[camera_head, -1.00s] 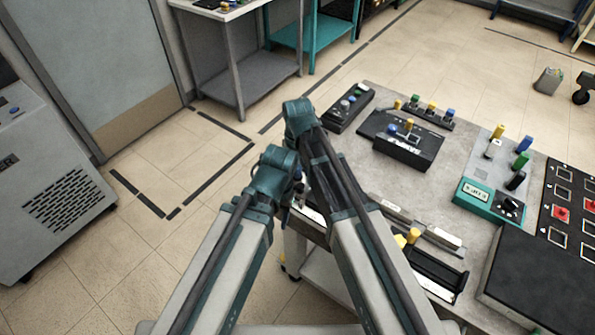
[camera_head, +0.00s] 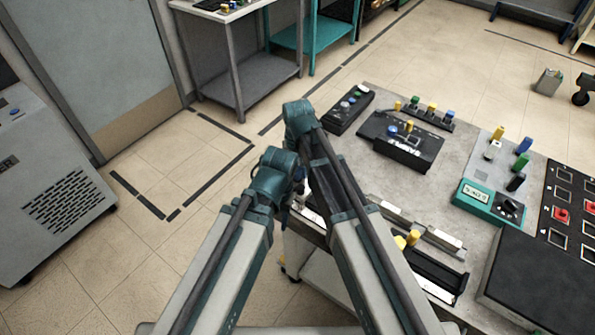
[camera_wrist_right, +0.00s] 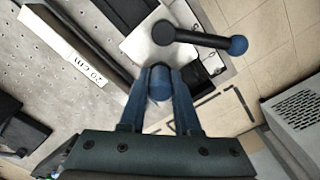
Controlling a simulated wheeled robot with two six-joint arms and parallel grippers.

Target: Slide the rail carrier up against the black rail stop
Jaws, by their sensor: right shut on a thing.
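My right gripper (camera_wrist_right: 160,74) is shut on a blue rounded knob (camera_wrist_right: 160,86), which I take to be the rail carrier's handle. Its fingers press on both sides of the knob. The carrier's body below is mostly hidden by the fingers and wrist. In the head view my right arm covers this spot, so I cannot tell the gap between carrier and stop. I cannot surely pick out the black rail stop. A long dark bar with a white "20 cm" label (camera_wrist_right: 77,54) runs beside the gripper. My left gripper is not in view.
A black lever (camera_wrist_right: 200,38) with a blue ball end lies just beyond the fingers. On the grey worktable (camera_head: 455,130) stand a teal meter box (camera_head: 488,199), a black box with knobs (camera_head: 405,145) and a dark panel (camera_head: 540,280). Open floor lies left.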

